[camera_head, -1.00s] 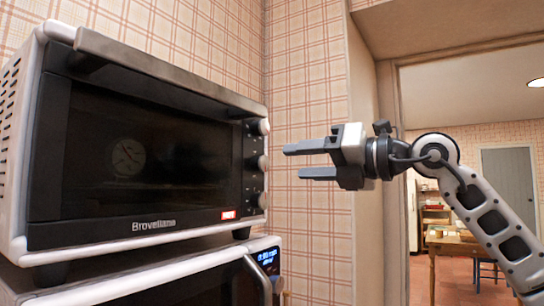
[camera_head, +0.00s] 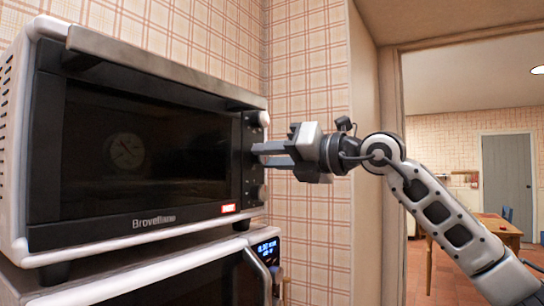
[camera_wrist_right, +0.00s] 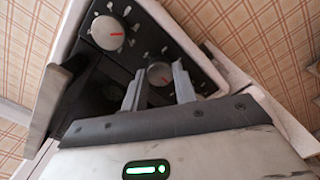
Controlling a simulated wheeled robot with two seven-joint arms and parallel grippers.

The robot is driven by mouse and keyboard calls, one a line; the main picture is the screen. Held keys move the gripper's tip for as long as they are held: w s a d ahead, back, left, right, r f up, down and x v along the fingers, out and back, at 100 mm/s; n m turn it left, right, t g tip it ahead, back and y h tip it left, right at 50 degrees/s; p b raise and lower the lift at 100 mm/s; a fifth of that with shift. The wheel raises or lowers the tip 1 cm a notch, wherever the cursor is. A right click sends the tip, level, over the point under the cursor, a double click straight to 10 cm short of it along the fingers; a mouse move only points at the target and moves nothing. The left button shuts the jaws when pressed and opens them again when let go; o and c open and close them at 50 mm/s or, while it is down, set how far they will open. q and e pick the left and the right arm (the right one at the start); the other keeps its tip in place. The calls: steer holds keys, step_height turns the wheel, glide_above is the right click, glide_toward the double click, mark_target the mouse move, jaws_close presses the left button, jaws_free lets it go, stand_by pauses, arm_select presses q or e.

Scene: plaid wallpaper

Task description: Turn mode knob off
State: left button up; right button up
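A black and silver toaster oven (camera_head: 150,150) has a column of knobs on its right front edge. The top knob (camera_head: 263,119) and bottom knob (camera_head: 262,193) show in the head view. The middle knob is hidden there behind my right gripper (camera_head: 262,154). My left gripper is not in view.
The toaster oven stands on another appliance with a lit blue display (camera_head: 266,250) and a handle (camera_head: 258,272). A plaid wall (camera_head: 310,230) is close behind my right gripper. A doorway at right opens to a room with a table (camera_head: 500,228).

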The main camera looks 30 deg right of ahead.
steer(key=shift+n, duration=0.3)
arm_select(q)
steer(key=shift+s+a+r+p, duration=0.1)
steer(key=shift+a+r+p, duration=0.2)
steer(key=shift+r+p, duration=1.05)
arm_select(e)
steer(key=shift+n+p, duration=0.45)
steer(key=shift+n, duration=17.15)
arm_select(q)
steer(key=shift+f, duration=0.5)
arm_select(e)
steer(key=shift+r, duration=0.1)
